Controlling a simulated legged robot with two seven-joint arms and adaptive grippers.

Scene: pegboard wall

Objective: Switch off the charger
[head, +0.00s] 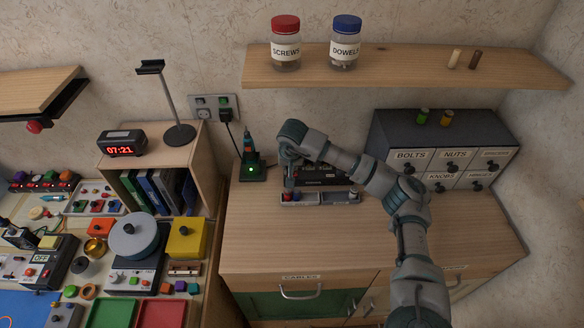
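The charger (252,172) is a dark dock with a lit green light, standing on the wooden cabinet top against the wall. A slim upright tool with a teal and orange top (248,148) stands in it. A black cord runs up from it to a plug in the wall socket plate (200,113), which has a green switch (224,101) at its right end. My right arm reaches in from the lower right. Its gripper (289,182) points down, right of the charger and apart from it; its fingers are too small to read. My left gripper is not in view.
A dark device (322,174) and a grey tray (315,199) lie by my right gripper. A shelf (400,70) with jars is above. A drawer unit (445,150) stands right, a cubby with clock (122,143) and lamp left. The cabinet's front top is clear.

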